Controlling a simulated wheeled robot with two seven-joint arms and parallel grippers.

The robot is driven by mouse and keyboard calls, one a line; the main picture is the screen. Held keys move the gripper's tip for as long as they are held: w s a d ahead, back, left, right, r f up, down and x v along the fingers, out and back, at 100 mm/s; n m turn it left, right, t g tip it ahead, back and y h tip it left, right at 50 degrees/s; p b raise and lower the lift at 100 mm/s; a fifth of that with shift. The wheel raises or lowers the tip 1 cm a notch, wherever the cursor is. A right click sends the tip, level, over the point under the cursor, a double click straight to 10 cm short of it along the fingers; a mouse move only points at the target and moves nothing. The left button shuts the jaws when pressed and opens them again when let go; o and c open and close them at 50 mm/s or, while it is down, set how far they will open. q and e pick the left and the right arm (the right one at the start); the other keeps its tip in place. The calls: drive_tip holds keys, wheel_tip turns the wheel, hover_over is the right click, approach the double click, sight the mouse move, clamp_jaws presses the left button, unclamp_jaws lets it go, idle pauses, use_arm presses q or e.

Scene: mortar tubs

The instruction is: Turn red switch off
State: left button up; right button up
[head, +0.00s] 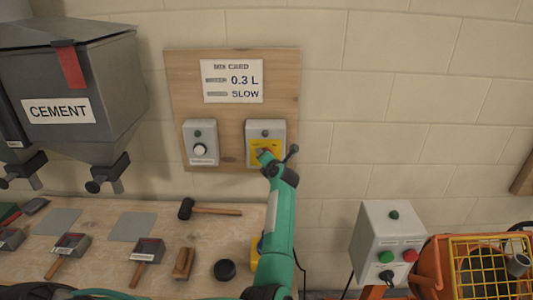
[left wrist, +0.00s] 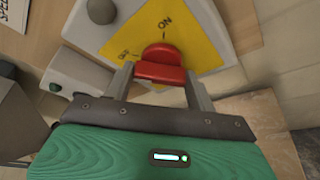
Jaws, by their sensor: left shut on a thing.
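The red switch (left wrist: 160,62) is a rotary knob on a yellow plate (left wrist: 205,52) marked ON and OFF in the left wrist view. Its exact pointing is hard to tell; its upper part faces near the ON mark. In the head view the yellow plate (head: 276,146) sits on the right grey box (head: 265,127) of the wooden board, and the switch is mostly hidden behind my gripper. My left gripper (head: 265,155) is at the switch, its two fingers (left wrist: 158,80) on either side of the red grip, shut on it. My right gripper is not in view.
A mix card (head: 233,82) hangs above. A cement hopper (head: 75,90) stands left. The bench below holds a mallet (head: 210,208) and scoops. A control box (head: 385,240) stands right.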

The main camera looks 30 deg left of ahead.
use_arm(q)
drive_tip(key=shift+f+n+p, duration=0.15)
drive_tip(key=shift+n+p, duration=0.35)
drive_tip(key=shift+p, duration=0.1)
drive_tip(key=o, duration=1)
